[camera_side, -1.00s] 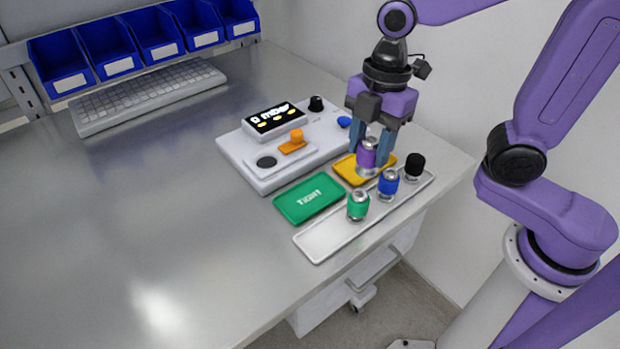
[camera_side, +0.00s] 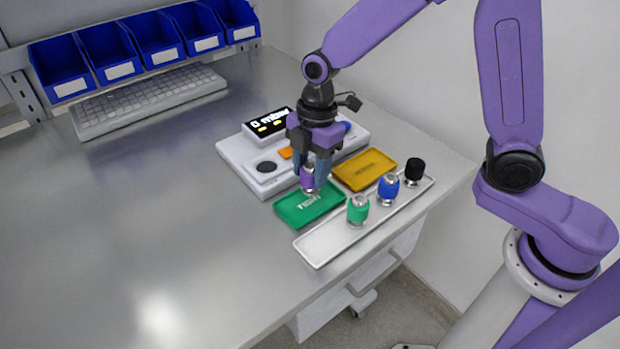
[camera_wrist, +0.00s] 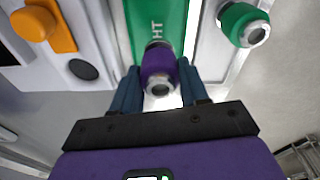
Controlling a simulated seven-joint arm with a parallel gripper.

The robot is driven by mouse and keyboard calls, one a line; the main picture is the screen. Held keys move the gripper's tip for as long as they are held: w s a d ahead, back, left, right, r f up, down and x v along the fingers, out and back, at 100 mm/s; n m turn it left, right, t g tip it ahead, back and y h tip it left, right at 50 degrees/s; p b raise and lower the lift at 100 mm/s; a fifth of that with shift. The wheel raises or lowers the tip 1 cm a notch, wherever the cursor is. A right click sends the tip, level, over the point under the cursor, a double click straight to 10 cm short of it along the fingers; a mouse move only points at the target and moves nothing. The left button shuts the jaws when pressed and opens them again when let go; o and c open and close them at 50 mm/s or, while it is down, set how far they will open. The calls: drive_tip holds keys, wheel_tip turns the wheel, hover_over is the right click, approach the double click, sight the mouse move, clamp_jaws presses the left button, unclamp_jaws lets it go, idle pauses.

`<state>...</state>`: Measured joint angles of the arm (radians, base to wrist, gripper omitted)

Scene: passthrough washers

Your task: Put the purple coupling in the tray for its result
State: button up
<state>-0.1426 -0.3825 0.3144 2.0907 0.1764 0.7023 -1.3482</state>
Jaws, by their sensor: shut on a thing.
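The purple coupling (camera_side: 307,179) is held upright between the fingers of my gripper (camera_side: 313,172), which is shut on it. In the side view it is over the green tray (camera_side: 296,213), which carries partly covered white lettering. The wrist view shows the coupling (camera_wrist: 158,68) between my fingertips (camera_wrist: 160,88), with the green tray (camera_wrist: 150,20) beyond and below it. I cannot tell whether the coupling touches the tray. The yellow tray (camera_side: 365,169) lies to the right of the green one and is empty.
A white rack (camera_side: 325,242) in front holds green (camera_side: 358,209), blue (camera_side: 388,188) and black (camera_side: 413,171) couplings. The white tester (camera_side: 232,155) with a display, an orange part and a dark round pad stands behind the green tray. A keyboard (camera_side: 150,98) and blue bins (camera_side: 110,46) are farther back.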

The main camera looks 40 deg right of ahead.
sight(310, 181)
drive_tip(key=shift+w+f, duration=0.1)
drive_tip(key=shift+f, duration=1.55)
drive_tip(key=shift+f, duration=0.1)
drive_tip(key=o, duration=1.1)
drive_tip(key=shift+o, duration=0.2)
drive_tip(key=r, duration=0.4)
drive_tip(key=d+r, duration=0.1)
drive_tip(key=r, duration=0.7)
drive_tip(key=shift+w+d+r, duration=0.1)
drive_tip(key=shift+w+d, duration=0.05)
drive_tip(key=shift+d, duration=0.05)
drive_tip(key=shift+s+d, duration=0.2)
drive_tip(key=shift+s, duration=0.35)
drive_tip(key=s+d+f+m, duration=0.1)
drive_tip(key=s+d+m, duration=0.1)
drive_tip(key=s+d, duration=0.2)
drive_tip(key=s+d+m, duration=0.3)
drive_tip(key=s+d, duration=0.1)
drive_tip(key=s, duration=0.7)
drive_tip(key=s+d+f+m+h, duration=0.1)
drive_tip(key=s+d+m, duration=0.1)
drive_tip(key=s+d, duration=0.3)
drive_tip(key=s, duration=0.3)
drive_tip(key=shift+f, duration=0.35)
